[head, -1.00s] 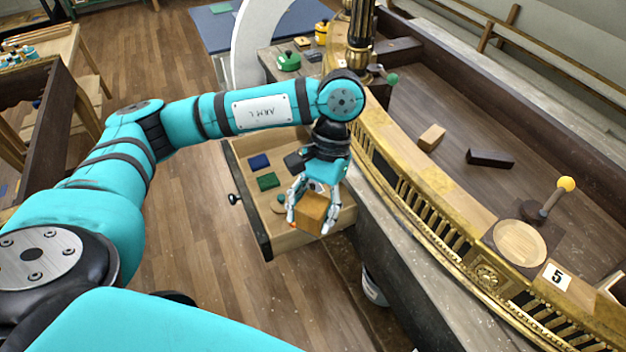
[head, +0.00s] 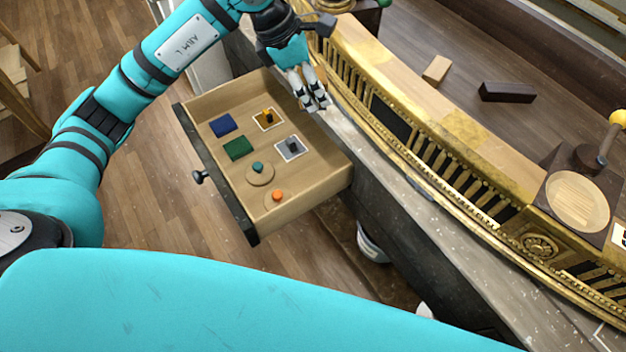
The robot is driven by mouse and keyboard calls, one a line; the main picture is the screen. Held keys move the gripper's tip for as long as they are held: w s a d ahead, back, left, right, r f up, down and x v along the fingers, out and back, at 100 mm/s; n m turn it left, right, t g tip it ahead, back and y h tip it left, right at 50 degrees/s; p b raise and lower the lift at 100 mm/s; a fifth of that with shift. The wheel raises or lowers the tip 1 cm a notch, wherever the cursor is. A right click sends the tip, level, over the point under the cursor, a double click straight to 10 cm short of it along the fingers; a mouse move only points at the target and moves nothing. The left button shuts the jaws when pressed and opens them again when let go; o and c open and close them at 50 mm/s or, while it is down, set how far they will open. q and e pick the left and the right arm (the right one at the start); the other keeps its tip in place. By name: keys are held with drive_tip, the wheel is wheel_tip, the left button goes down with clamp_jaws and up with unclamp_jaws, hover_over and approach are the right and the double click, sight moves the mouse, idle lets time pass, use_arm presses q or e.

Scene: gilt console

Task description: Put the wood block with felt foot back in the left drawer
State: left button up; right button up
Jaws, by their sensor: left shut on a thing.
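My left gripper (head: 316,104) comes in from the top, over the drawer's far right edge beside the console front. Its fingers are close together and shut. The wood block, seen between them a second ago, does not show plainly now; the fingers hide what they hold. The left drawer (head: 220,188) is pulled open below and left of the gripper, and no loose wood block shows in it. Any felt foot is hidden. My right gripper is out of view.
A tan block (head: 437,70) and dark block (head: 507,92) lie on the console top.

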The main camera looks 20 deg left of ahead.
use_arm(q)
drive_tip(key=shift+w+f+n, duration=0.3)
drive_tip(key=shift+f+n, duration=0.2)
drive_tip(key=shift+f, duration=0.1)
wheel_tip(320, 180, down, 22)
drive_tip(key=p, duration=0.2)
drive_tip(key=shift+p, duration=0.35)
wheel_tip(320, 180, down, 5)
drive_tip(key=shift+r, duration=0.2)
drive_tip(key=shift+f, duration=0.1)
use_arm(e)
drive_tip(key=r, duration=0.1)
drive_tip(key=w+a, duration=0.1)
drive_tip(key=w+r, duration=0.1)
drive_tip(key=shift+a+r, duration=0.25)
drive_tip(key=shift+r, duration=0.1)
use_arm(q)
drive_tip(key=shift+f, duration=0.1)
drive_tip(key=o, duration=1.3)
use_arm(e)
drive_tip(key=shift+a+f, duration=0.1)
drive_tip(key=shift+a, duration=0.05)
